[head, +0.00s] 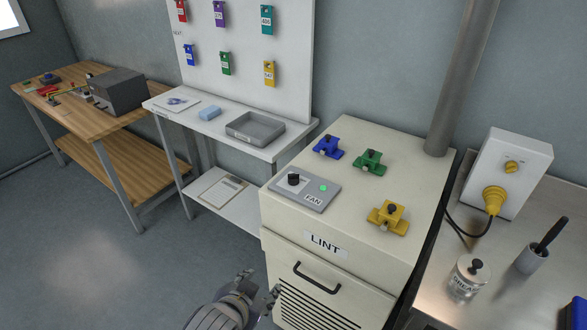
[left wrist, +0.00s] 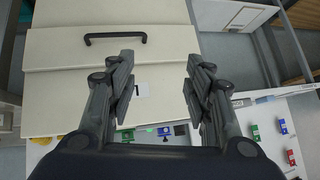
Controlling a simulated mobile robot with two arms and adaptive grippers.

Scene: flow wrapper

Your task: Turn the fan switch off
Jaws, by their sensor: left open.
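The fan switch panel (head: 304,190) is a grey plate marked FAN on the top front left of the cream LINT cabinet (head: 345,268). It carries a black knob (head: 293,180) and a lit green lamp (head: 323,188). My left gripper (head: 261,289) is low in front of the cabinet, below and apart from the panel. In the left wrist view its two fingers (left wrist: 160,72) are open and empty, with the cream cabinet front (left wrist: 60,98) and its black handle (left wrist: 115,38) beyond. I cannot clearly tell the knob there. My right gripper is out of view.
Blue (head: 328,147), green (head: 369,161) and yellow (head: 388,217) clamp-like blocks stand on the cabinet top. A grey pipe (head: 461,80) rises behind. A white shelf table with a grey tray (head: 256,130) stands left. A metal bench with a yellow plug (head: 493,199) is right.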

